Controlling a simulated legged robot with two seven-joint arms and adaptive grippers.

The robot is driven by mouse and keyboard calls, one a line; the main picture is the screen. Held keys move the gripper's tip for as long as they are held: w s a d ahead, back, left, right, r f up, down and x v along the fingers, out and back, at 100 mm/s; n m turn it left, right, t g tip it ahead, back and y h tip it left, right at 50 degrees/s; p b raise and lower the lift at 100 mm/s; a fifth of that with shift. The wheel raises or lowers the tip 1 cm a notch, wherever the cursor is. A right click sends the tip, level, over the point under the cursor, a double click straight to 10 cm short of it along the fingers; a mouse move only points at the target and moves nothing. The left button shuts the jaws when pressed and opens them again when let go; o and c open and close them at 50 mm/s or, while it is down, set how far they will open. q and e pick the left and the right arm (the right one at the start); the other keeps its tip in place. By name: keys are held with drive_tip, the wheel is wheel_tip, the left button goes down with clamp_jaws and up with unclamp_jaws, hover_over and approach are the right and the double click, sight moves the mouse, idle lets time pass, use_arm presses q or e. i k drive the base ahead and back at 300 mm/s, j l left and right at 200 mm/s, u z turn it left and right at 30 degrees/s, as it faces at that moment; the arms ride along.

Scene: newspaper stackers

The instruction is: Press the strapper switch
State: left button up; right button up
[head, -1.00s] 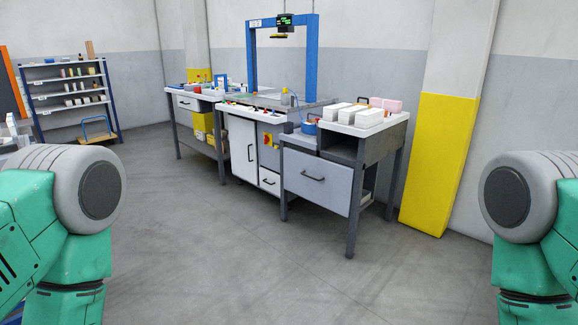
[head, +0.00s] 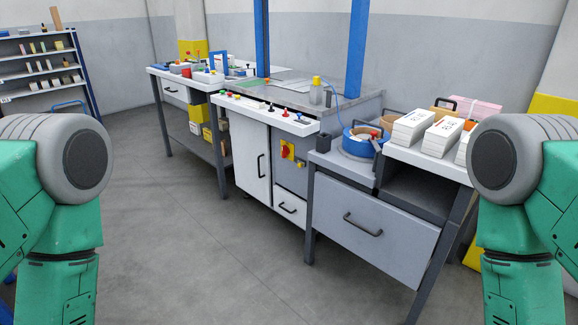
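The strapper (head: 345,95) stands ahead, with two blue arch posts (head: 358,50) rising from its grey top. A white front strip (head: 240,103) carries a row of small coloured knobs and buttons. A red and yellow rotary switch (head: 287,150) is on the grey front panel below, with a small yellow part (head: 300,165) beside it. I cannot tell which control is the strapper switch. My green arms show at the left and right edges, apart from the strapper. Both grippers are out of view.
A side table (head: 172,72) stands at the left, with yellow bins (head: 197,112) below. A shelf rack (head: 30,75) is far left. The floor (head: 190,240) ahead is clear.

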sight(285, 151)
drive_tip(key=i+j+u, duration=0.15)
drive_tip(key=i, duration=1.05)
drive_tip(key=i+j+u, duration=0.1)
drive_tip(key=i, duration=1.1)
drive_tip(key=j, duration=0.1)
